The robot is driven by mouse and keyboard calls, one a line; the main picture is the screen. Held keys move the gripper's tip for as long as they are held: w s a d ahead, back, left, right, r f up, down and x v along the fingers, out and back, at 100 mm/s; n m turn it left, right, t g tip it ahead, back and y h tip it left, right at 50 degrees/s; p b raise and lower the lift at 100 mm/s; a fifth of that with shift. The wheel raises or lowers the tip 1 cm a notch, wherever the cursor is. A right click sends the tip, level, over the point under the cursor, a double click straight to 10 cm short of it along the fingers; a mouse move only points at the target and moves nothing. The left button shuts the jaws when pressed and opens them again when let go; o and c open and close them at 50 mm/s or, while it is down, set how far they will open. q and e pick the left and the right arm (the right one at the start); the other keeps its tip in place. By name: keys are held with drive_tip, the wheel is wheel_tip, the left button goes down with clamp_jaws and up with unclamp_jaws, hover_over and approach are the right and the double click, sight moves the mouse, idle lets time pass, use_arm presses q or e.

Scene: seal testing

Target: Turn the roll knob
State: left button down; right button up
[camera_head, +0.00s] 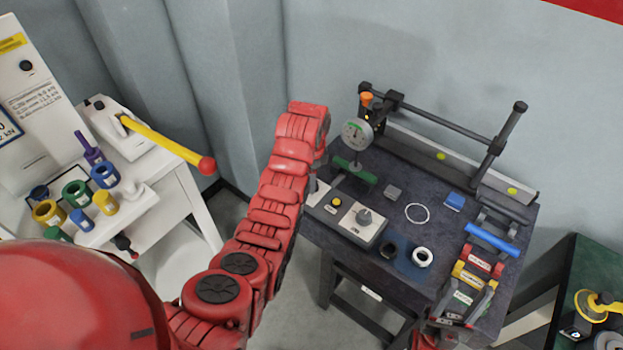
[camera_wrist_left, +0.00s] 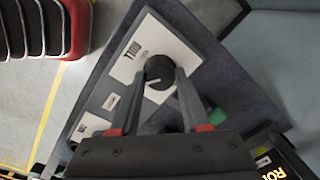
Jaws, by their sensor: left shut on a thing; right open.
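A dark round knob (camera_wrist_left: 160,71) with a pale pointer line sits on a white label plate of a grey control panel (camera_wrist_left: 145,42), in the left wrist view. My left gripper (camera_wrist_left: 163,78) is shut on this knob, one finger on each side. In the head view the left arm reaches down to the left end of the panel (camera_head: 348,228), and my left gripper (camera_head: 319,183) is partly covered by the arm. That panel also shows a grey knob (camera_head: 364,216) and a yellow button (camera_head: 337,203). My right gripper (camera_head: 466,302) is open at the lower right, partly out of view.
A rail fixture (camera_head: 440,118) runs along the back of the dark table.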

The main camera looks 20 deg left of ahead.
use_arm(q)
drive_tip(key=m, duration=0.6)
drive_tip(key=shift+m, duration=0.3)
drive_tip(key=m, duration=0.5)
drive_tip(key=shift+m+h, duration=0.3)
drive_tip(key=shift+m, duration=0.1)
drive_tip(key=shift+c, duration=1.9)
unclamp_jaws()
drive_tip(key=shift+r, duration=0.1)
